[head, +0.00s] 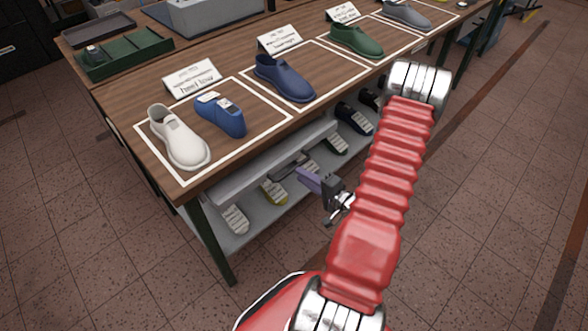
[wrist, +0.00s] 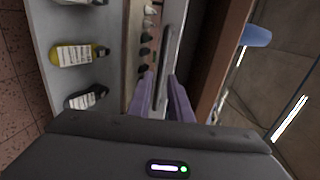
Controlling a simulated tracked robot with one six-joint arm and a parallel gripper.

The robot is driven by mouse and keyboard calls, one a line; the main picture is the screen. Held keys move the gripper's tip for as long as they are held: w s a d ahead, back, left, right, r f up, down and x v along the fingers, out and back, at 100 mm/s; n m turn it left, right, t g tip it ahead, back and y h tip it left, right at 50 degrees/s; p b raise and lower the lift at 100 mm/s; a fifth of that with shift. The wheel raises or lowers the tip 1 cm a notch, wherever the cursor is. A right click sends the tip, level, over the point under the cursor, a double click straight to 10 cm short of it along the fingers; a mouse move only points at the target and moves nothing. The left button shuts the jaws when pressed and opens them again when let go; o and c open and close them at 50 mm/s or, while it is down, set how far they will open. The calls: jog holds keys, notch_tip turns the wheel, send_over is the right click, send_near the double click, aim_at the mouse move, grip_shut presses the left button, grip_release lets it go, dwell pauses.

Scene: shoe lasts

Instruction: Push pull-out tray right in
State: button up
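The pull-out tray (head: 247,172) shows in the head view as a long pale grey front under the table's near edge, with a dark bar handle (head: 287,163) on it. In the wrist view its grey front (wrist: 174,35) and the dark handle (wrist: 174,62) run up the middle. My gripper (head: 304,176) is in front of the tray, close to the handle. Its two purple fingers (wrist: 162,88) are apart, and the handle appears behind or between them. I cannot tell whether they touch it. How far the tray stands out is unclear.
A lower shelf (wrist: 38,35) holds several shoe lasts below the tray. The wooden table (head: 140,110) above carries shoe lasts in white outlines with cards, and a green tray (head: 125,55) at the back left. A dark green table leg (head: 212,245) stands at the near corner. The tiled floor in front is clear.

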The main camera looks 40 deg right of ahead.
aim_at(293, 168)
jog(key=shift+x, duration=2.85)
jog(key=shift+c, duration=0.6)
grip_shut()
